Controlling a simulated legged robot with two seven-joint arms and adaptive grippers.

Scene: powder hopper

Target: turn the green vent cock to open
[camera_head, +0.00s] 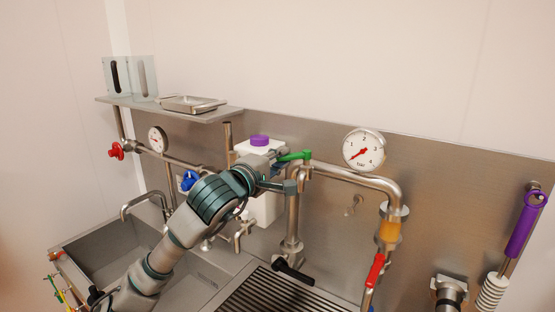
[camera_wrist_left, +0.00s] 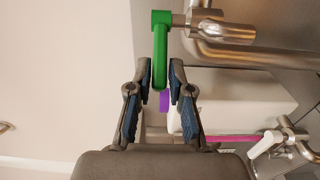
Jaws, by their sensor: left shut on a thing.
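The green vent cock (camera_head: 297,155) sits on the steel pipe right of the white container, with its handle pointing left toward my gripper. In the left wrist view the green handle (camera_wrist_left: 160,48) hangs down from its steel fitting at the top. My left gripper (camera_head: 281,160) reaches in from the left. Its fingertips (camera_wrist_left: 161,78) are on either side of the handle's free end, and it is shut on it. The palm side and the rest of the cock's body are partly hidden by the gripper in the head view. My right gripper is not in view.
A white container with a purple cap (camera_head: 260,141) stands close behind my left gripper. A pressure gauge (camera_head: 364,149) is to the right. A red-handled valve (camera_head: 375,271) is on the right pipe. A shelf (camera_head: 221,114) with a metal tray is at the upper left.

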